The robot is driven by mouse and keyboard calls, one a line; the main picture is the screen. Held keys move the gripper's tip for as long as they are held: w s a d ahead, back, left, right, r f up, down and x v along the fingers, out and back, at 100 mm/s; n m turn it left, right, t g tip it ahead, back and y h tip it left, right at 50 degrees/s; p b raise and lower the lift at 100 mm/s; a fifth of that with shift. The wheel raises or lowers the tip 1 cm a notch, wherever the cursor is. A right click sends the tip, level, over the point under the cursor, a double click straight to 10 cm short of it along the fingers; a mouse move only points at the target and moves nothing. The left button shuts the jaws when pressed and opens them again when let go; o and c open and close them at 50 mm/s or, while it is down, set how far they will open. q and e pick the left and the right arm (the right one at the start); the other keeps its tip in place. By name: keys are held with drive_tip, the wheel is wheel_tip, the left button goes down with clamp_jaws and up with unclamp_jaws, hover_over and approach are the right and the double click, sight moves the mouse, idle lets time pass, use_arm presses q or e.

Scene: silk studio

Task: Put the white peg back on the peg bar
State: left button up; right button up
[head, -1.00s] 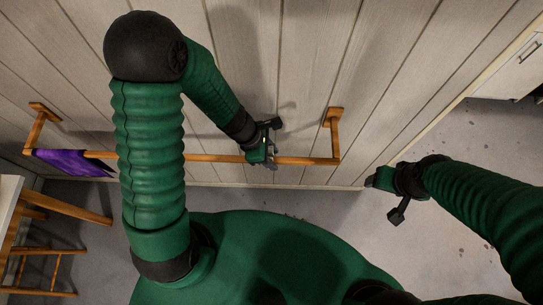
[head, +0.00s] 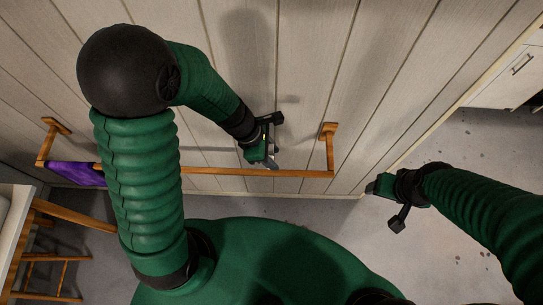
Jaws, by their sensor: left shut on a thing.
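The peg bar (head: 300,174) is a wooden rail on brackets along the pale plank wall. My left gripper (head: 271,162) is at the bar's right part, its fingertips overlapping the rail in the picture. It is shut on a small pale thing, taken as the white peg; the peg is too small and too much covered by the fingers to make out clearly. I cannot tell whether it touches the bar. My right gripper (head: 371,188) is away to the right, over the floor, with its jaws too small to read.
A purple cloth (head: 75,173) hangs on the bar's left end. A pale table (head: 14,215) and a wooden stool (head: 45,275) stand at the left. A white cabinet (head: 505,80) is at the upper right.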

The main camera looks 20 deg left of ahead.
sight(272, 149)
use_arm(q)
wheel_tip(272, 149, up, 5)
drive_tip(key=p, duration=0.4)
drive_tip(key=shift+f, duration=0.1)
drive_tip(key=shift+d, duration=0.1)
